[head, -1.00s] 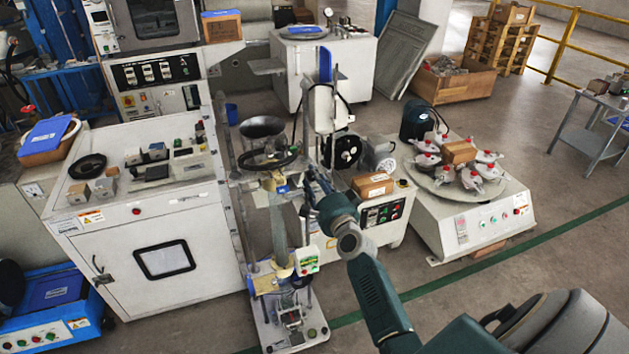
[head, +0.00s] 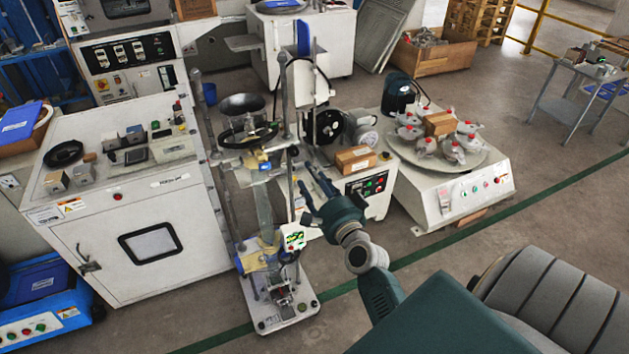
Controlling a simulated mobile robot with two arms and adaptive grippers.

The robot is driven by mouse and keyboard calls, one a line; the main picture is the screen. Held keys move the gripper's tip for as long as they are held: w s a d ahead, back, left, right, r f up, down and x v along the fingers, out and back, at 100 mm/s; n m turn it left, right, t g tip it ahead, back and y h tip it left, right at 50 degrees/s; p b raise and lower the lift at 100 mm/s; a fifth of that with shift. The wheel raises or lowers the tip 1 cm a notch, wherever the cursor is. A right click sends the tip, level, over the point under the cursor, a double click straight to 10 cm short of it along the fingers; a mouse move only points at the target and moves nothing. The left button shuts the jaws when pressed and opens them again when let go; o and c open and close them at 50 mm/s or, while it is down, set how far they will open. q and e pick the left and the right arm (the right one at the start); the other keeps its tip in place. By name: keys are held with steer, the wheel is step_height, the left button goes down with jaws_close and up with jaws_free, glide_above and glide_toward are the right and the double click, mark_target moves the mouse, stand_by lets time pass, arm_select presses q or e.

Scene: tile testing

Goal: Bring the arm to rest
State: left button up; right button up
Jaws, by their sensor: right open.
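My right arm comes in from the lower right in the head view. Its gripper (head: 311,188) is open, with two dark fingers apart and nothing between them. My left gripper does not show.
A white cabinet (head: 130,215) with small blocks on top stands at the left. A machine with a round table (head: 450,172) of red-capped pieces is at the right. A grey side table (head: 562,110) stands farther right. The floor (head: 540,225) at the right is clear.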

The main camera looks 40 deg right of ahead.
steer(key=shift+s+a, duration=0.1)
steer(key=shift+s, duration=0.3)
